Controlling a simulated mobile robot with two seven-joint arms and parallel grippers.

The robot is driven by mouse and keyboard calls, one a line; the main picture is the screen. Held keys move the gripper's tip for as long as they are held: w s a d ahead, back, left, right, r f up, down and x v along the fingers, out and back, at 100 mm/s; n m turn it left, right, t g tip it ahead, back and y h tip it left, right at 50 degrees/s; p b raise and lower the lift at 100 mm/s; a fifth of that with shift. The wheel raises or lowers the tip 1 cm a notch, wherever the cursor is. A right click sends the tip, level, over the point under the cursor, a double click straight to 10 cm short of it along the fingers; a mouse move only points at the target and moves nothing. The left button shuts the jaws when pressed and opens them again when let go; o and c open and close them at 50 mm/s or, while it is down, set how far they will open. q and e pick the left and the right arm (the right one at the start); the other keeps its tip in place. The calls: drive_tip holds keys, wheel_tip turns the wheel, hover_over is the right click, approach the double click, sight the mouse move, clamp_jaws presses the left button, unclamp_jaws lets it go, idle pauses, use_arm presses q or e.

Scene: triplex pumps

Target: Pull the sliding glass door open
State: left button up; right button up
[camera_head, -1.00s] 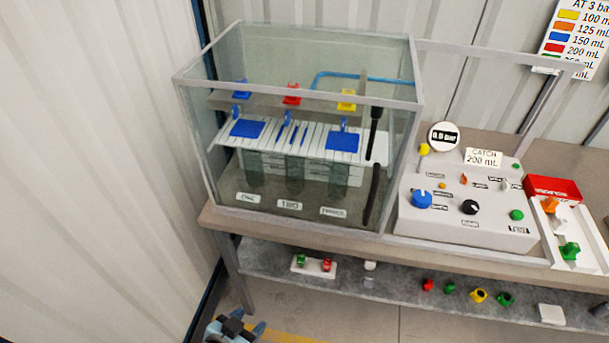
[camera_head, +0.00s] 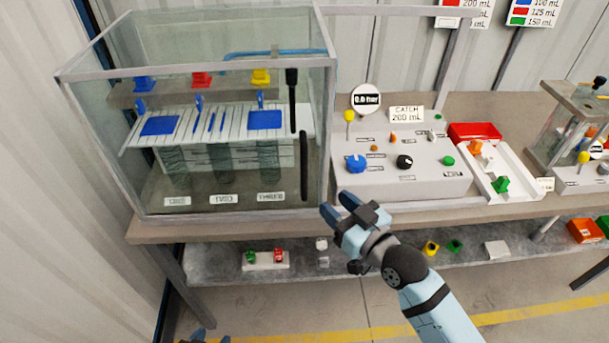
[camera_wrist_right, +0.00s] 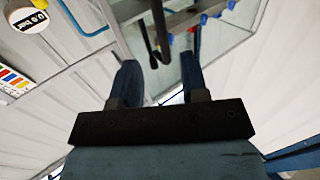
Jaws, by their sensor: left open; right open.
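The sliding glass door (camera_head: 235,150) covers the front of a glass case, with its frame edge at the right, and appears shut. A dark vertical bar handle (camera_head: 304,165) is near its right edge; a second dark bar (camera_head: 292,100) stands above it. My right gripper (camera_head: 338,208) is open and empty, right of and below the handle, apart from it. In the right wrist view, a dark bar (camera_wrist_right: 162,30) shows beyond and between the open fingers (camera_wrist_right: 159,72). My left gripper (camera_head: 205,336) barely shows at the bottom edge; most of it is hidden.
A grey control console (camera_head: 400,185) with knobs stands right of the case on the bench. A metal frame (camera_head: 400,11) extends right from the case top. A lower shelf (camera_head: 380,262) holds small coloured parts. The floor in front is clear.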

sight(306, 177)
drive_tip(key=p+x, duration=0.1)
drive_tip(key=x, duration=0.9)
drive_tip(key=shift+w+a, duration=0.2)
drive_tip(key=shift+w, duration=0.1)
clamp_jaws()
